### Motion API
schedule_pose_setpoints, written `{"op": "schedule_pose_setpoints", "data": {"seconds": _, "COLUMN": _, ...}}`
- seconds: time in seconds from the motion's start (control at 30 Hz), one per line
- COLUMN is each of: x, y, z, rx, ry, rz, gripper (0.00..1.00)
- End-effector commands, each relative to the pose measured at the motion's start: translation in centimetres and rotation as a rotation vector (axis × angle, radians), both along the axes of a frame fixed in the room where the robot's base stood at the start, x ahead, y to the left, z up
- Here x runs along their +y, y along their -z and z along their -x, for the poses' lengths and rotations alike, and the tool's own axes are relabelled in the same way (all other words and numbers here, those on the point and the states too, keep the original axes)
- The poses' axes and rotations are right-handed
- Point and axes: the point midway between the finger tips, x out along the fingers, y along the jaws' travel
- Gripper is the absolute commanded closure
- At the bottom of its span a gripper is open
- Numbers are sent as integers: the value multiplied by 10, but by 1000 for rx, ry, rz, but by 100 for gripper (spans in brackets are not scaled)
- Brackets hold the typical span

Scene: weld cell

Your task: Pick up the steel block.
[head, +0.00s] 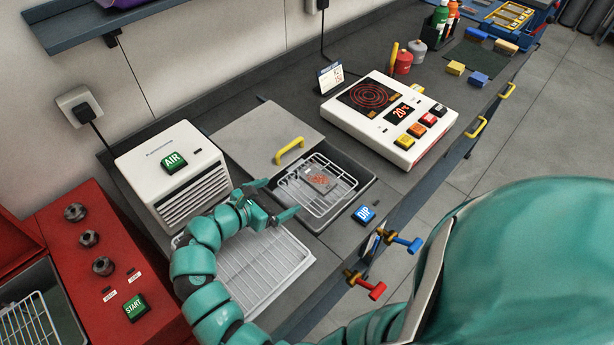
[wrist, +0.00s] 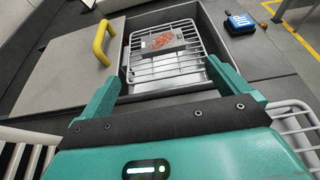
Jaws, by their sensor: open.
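The steel block (head: 320,180) is a small grey block with a reddish-orange patch on top. It lies on a white wire basket (head: 308,210) in the recessed dip basin, and it also shows in the wrist view (wrist: 161,43) on the wire grid (wrist: 192,66). My gripper (head: 278,198) is at the near left edge of the basin, short of the block. In the wrist view my gripper (wrist: 165,88) has its two fingers spread wide, with nothing between them but the view to the basket and block beyond.
A grey sliding lid (head: 245,140) with a yellow handle (head: 289,150) lies left of the basin. A white AIR blower (head: 172,175) and a wire rack (head: 270,275) are nearby. A blue DIP button (head: 363,214), a hot plate (head: 389,118) and red and blue valves (head: 374,289) stand to the right.

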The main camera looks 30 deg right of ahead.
Motion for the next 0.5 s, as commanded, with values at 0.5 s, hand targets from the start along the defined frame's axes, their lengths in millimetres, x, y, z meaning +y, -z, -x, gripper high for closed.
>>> {"op": "schedule_pose_setpoints", "data": {"seconds": 0.5, "x": -71, "y": 29, "z": -23, "rx": 2, "ry": 3, "rz": 1, "gripper": 0}}
